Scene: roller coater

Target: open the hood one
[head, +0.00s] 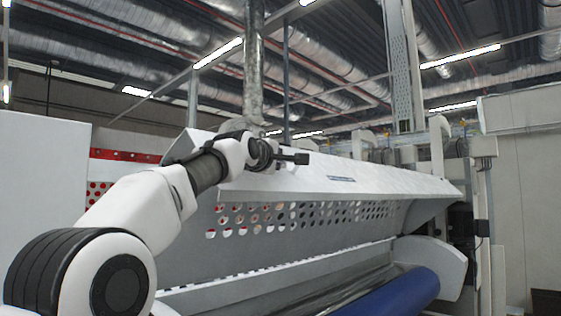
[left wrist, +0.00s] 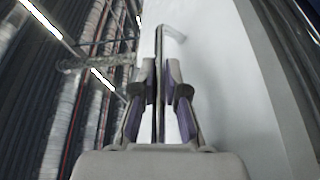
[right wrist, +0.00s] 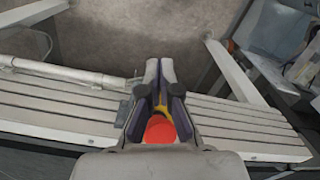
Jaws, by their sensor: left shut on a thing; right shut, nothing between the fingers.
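The hood (head: 340,182) is a long white sloping cover on the roller machine in the head view. A panel with rows of round holes (head: 225,240) lies below its front lip. The hood's front edge stands above a blue roller (head: 405,292), with a gap between. My left gripper (head: 298,158) is at the hood's upper left part. In the left wrist view it (left wrist: 160,68) is shut on a thin bar or edge beside a white surface (left wrist: 210,60), probably the hood. My right gripper (right wrist: 160,68) is shut and empty, seen only in the right wrist view.
A red round button-like thing with yellow around it (right wrist: 160,131) shows below my right fingers, with a pale slatted frame (right wrist: 60,103) across. Grey posts (head: 482,200) stand at the hood's right. Ducts and lights hang overhead.

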